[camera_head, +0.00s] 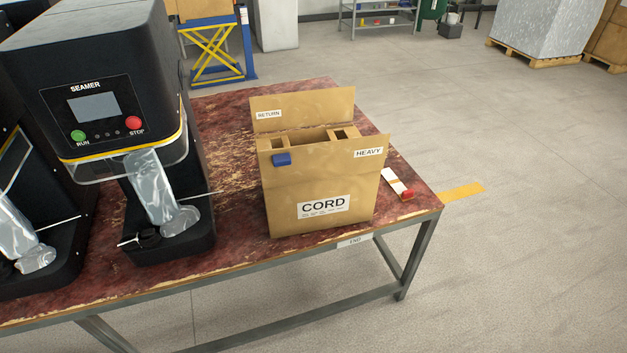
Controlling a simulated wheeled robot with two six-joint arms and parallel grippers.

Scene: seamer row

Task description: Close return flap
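A brown cardboard box (322,185) labelled CORD stands upright near the right end of the red worktable (235,120). Its return flap (310,108), with a RETURN label, stands up and open along the back edge. A front panel with a HEAVY label (368,153) rises at the front, and a blue piece (282,159) is on its left part. Between flap and front panel the top shows cardboard parts with dark openings; the contents are hidden. Neither of my grippers is in view.
A black seamer machine (90,75) with a clear bag at its front stands left of the box, with another partly visible beyond. A small white and red object (398,184) lies right of the box. The table's right edge is close; open floor lies beyond.

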